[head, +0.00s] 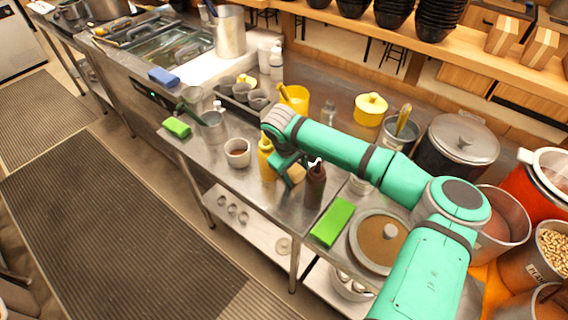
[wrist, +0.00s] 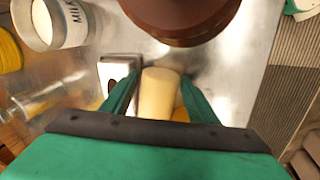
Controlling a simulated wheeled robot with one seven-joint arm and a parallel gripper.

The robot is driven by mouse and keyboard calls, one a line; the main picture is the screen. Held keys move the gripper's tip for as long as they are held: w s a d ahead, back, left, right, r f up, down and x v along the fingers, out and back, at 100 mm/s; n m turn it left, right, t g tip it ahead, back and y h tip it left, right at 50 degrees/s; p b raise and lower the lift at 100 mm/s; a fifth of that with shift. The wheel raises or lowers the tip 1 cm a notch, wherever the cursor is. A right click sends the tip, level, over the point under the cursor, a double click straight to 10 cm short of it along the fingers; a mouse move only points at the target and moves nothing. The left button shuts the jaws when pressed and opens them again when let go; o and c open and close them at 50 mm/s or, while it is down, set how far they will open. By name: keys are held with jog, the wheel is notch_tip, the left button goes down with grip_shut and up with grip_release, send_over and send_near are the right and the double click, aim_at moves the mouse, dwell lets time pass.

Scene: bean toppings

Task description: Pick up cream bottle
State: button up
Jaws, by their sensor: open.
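The cream bottle (wrist: 158,95) is a pale cream cylinder in the wrist view, between the two green fingers of my gripper (wrist: 160,80). The fingers are open, one on each side of it, and I cannot tell whether they touch it. In the head view my gripper (head: 287,166) is low over the steel counter. Only a small pale part of the cream bottle (head: 296,173) shows there, the rest hidden by my gripper.
A yellow bottle (head: 266,158) stands left of my gripper and a dark brown bottle (head: 315,180) close on its right. A metal box (wrist: 117,70) stands close beside one finger. A green block (head: 332,222) lies nearer the front.

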jog(key=c, duration=0.5)
jog(key=shift+c, duration=0.2)
jog(key=shift+o, duration=0.2)
jog(key=shift+r, duration=0.15)
notch_tip(320, 180, up, 28)
jog(key=shift+o, duration=0.5)
dwell(0.9)
